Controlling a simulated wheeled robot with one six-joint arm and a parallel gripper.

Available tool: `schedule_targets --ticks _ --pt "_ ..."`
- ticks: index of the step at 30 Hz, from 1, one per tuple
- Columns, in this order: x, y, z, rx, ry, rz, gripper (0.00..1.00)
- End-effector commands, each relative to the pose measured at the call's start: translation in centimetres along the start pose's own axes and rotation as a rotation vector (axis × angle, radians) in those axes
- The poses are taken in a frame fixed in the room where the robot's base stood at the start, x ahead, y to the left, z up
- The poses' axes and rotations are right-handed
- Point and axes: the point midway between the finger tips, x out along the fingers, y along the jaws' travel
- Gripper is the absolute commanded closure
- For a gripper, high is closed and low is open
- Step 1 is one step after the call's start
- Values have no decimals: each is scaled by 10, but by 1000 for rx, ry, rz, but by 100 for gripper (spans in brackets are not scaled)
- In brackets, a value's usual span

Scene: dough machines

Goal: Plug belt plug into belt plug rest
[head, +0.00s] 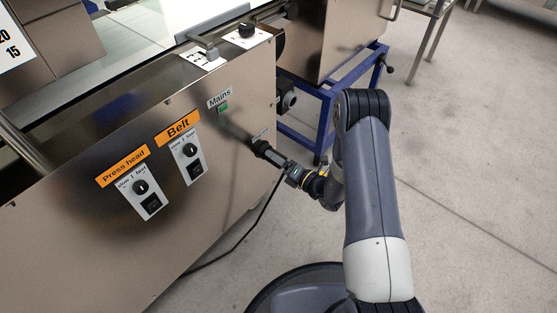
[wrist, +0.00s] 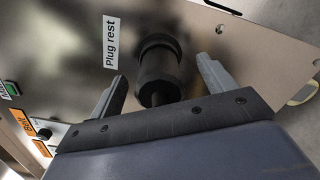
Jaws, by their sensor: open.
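The belt plug (wrist: 158,75) is a black cylinder against the steel panel, beside the label "Plug rest" (wrist: 111,43). It appears seated at the belt plug rest, whose socket is hidden behind it. My gripper (wrist: 162,88) is open, with one grey finger on each side of the plug and visible gaps between. In the head view my gripper (head: 272,150) reaches the right end of the machine's front panel, by the small dark plug (head: 261,147). A black cable hangs below it to the floor.
The machine's steel panel (head: 215,185) carries the Belt switches (head: 187,160), the Press head switches (head: 141,190) and a green Mains button (head: 223,107). A blue-framed stand (head: 312,125) is behind my arm. The floor at the right is clear.

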Motion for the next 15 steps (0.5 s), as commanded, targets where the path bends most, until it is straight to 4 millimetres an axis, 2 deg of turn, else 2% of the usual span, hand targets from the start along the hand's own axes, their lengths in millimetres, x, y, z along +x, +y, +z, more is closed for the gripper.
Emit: schedule_targets --ticks 15 --pt "-4 0 0 -1 0 0 22"
